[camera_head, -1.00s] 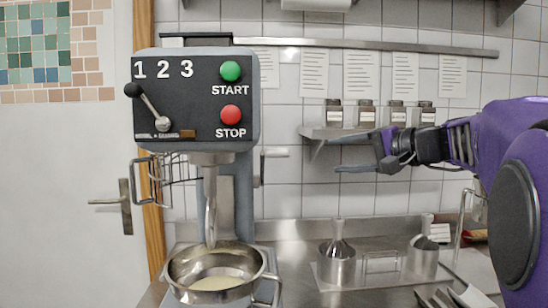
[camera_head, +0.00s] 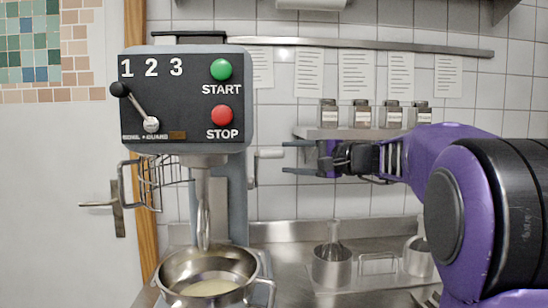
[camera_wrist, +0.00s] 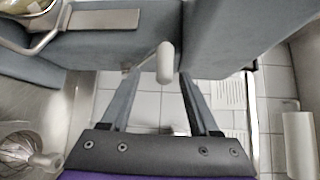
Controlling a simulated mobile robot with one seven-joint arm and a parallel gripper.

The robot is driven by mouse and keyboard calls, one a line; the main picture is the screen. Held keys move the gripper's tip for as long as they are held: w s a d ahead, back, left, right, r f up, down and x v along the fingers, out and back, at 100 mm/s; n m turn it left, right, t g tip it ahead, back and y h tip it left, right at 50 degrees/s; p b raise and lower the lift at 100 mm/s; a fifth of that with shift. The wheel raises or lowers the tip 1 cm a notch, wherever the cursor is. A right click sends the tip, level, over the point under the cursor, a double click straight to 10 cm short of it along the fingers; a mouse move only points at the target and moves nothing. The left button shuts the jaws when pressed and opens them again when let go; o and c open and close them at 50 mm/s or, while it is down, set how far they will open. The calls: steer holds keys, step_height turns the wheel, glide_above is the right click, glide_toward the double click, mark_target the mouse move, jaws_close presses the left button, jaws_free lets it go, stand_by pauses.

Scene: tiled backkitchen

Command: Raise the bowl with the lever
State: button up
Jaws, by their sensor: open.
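The grey mixer (camera_head: 185,105) stands at left with its steel bowl (camera_head: 208,280) low under the head, holding pale contents. The lever (camera_head: 268,154) sticks out from the mixer's right side and ends in a pale grip. In the wrist view the lever's grip (camera_wrist: 166,62) lies in line with the gap between my fingertips. My gripper (camera_head: 290,157) is open and empty, its fingers pointing left just right of the lever. I cannot tell whether they touch it. Part of the bowl (camera_wrist: 32,22) shows at the upper left of the wrist view.
A wall shelf (camera_head: 310,133) with several jars (camera_head: 361,114) sits right behind my gripper. A steel container (camera_head: 332,268) stands on the counter below. A wire guard (camera_head: 150,180) hangs at the mixer's left. A black-knobbed selector (camera_head: 134,105) is on its panel.

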mark_target(276, 157)
steer(key=x, duration=0.5)
steer(key=shift+w+a, duration=0.25)
steer(key=shift+w, duration=0.05)
steer(key=shift+s+f, duration=0.1)
jaws_close()
steer(key=shift+f, duration=0.2)
stand_by(0.8)
